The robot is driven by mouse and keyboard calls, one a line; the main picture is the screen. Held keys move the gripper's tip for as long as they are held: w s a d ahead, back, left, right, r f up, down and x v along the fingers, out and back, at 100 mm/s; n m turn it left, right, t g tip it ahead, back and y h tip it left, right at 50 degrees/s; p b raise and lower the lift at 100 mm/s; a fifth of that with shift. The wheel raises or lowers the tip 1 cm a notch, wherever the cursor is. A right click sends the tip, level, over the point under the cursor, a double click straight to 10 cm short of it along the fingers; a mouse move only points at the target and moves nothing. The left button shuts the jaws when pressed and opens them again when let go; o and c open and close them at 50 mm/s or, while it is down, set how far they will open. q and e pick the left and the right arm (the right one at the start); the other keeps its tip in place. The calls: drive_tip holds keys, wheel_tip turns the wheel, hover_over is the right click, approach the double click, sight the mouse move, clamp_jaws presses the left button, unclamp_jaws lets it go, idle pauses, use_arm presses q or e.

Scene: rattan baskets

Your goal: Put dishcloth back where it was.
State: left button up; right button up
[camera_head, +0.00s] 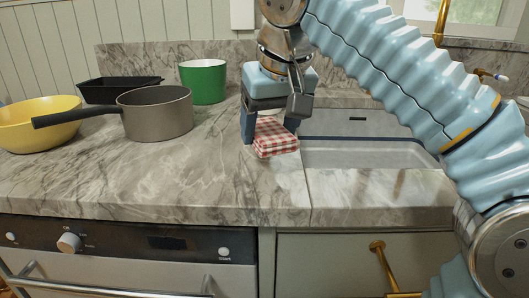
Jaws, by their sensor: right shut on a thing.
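The dishcloth (277,139) is a folded red-and-white checked cloth near the middle of the head view. My right gripper (271,124) points down over it and is shut on it, with one finger at each side. The cloth is at the marble counter's surface, just left of the sink; I cannot tell whether it touches the counter. My left gripper is not in view.
A grey saucepan (158,115), a yellow bowl (40,125), a black tray (115,92) and a green pot (204,83) stand on the counter's left side. The sink (365,155) lies to the right. The counter (160,180) in front of the saucepan is clear.

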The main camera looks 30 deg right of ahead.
sight(265, 166)
drive_tip(key=shift+b+x, duration=0.65)
drive_tip(key=shift+x, duration=2)
drive_tip(key=shift+s+a+f, duration=0.1)
drive_tip(key=shift+s+a, duration=0.1)
drive_tip(key=shift+f, duration=0.15)
drive_tip(key=o, duration=1)
drive_tip(key=shift+s+r, duration=0.1)
drive_tip(key=shift+r, duration=0.45)
drive_tip(key=p+v, duration=0.3)
drive_tip(key=v, duration=0.7)
drive_tip(key=shift+s+r, duration=0.25)
drive_tip(key=shift+r, duration=0.35)
